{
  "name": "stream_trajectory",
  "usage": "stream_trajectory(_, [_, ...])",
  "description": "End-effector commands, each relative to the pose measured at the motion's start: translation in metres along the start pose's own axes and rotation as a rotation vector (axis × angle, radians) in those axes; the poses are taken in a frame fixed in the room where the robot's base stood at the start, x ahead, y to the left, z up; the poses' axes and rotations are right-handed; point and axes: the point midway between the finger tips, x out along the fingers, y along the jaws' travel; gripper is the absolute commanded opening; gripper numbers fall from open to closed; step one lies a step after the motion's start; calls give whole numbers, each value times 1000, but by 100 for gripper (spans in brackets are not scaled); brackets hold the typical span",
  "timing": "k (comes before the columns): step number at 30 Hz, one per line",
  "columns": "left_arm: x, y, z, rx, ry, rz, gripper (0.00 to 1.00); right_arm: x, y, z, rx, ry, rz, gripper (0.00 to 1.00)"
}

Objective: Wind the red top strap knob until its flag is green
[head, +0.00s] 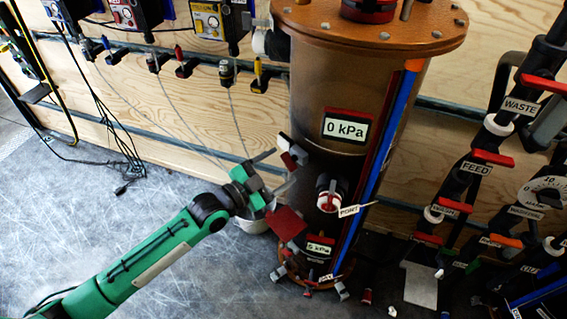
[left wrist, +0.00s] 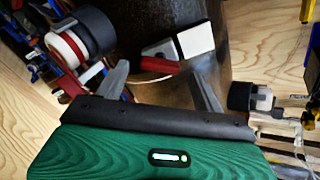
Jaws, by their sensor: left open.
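The brown filter tank (head: 320,95) stands upright against the wood wall. A small red knob-like piece (head: 290,161) with grey blocks sits on its left side, below the 0 kPa plate. A red piece beside a grey and white block shows in the left wrist view (left wrist: 152,67), ahead of the fingers; I take it for the strap knob. A flat red plate (head: 286,223) lies lower down; I cannot tell whether it is the flag. I see no green flag. My left gripper (head: 276,172) is open and close beside the red piece, with nothing visible between its fingers (left wrist: 162,88).
A white and red port fitting (head: 328,197) sticks out of the tank right of my gripper. Labelled pipes and red-handled valves (head: 490,158) crowd the right. Thin cables hang from wall boxes (head: 208,22) at upper left.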

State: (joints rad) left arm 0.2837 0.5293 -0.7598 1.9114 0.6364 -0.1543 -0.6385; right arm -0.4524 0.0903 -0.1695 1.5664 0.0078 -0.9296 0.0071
Motion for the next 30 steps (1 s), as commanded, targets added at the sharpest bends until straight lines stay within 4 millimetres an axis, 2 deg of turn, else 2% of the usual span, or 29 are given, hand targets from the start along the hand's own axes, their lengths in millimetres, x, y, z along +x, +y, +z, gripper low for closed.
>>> stream_trajectory(6, [20, 0, 0, -2, 0, 0, 69, 3, 0, 3, -1, -2, 1, 36])
stream_trajectory(16, [24, 0, 0, 0, 0, 0, 69, 6, 1, 4, -2, -6, 2, 36])
stream_trajectory(17, [24, 0, 0, -1, 0, 0, 67, 6, 1, 4, -2, -5, 2, 36])
stream_trajectory(21, [23, 0, 0, -1, 0, 0, 40, 5, 1, 0, -2, 2, 2, 36])
stream_trajectory(24, [23, 0, 0, -1, 0, 0, 24, 4, 2, -2, -2, 5, 2, 36])
stream_trajectory(30, [23, 0, 0, -16, 0, 0, 24, 3, 2, -3, -2, 9, 2, 36])
